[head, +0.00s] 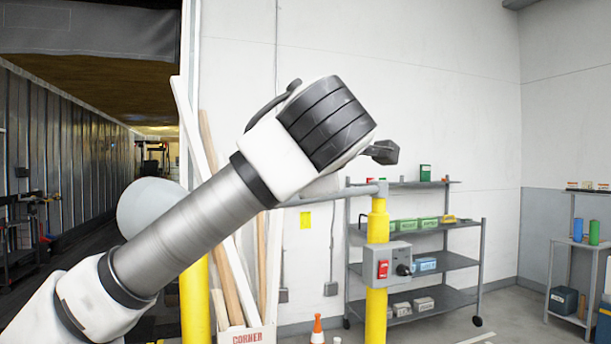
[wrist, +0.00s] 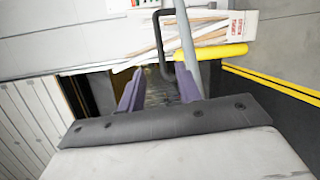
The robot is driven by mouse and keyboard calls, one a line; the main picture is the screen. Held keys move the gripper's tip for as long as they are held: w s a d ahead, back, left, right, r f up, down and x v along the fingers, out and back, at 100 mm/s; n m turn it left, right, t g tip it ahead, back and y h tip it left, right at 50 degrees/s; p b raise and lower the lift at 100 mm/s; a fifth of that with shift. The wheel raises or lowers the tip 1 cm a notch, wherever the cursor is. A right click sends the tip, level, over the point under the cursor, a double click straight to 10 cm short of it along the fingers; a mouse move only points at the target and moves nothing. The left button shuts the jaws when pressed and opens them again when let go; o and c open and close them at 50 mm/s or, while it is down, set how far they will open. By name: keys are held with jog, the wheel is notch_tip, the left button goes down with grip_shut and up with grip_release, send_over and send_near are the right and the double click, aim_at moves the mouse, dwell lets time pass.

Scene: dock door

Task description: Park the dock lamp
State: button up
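The dock lamp shows in the head view as a pale round head (head: 147,203), partly behind my arm, and a grey swing arm (head: 337,193) on a yellow post (head: 377,228). My arm hides the middle of the lamp arm. In the wrist view a grey tube (wrist: 185,38) that looks like the lamp arm carries a dark bent handle (wrist: 159,42).
A switch box (head: 388,264) with a red switch and black knob sits on the post. A grey shelf rack (head: 430,262) is at the back wall. An open trailer (head: 75,150) lies left.

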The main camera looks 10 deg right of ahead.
jog(key=shift+s, duration=0.35)
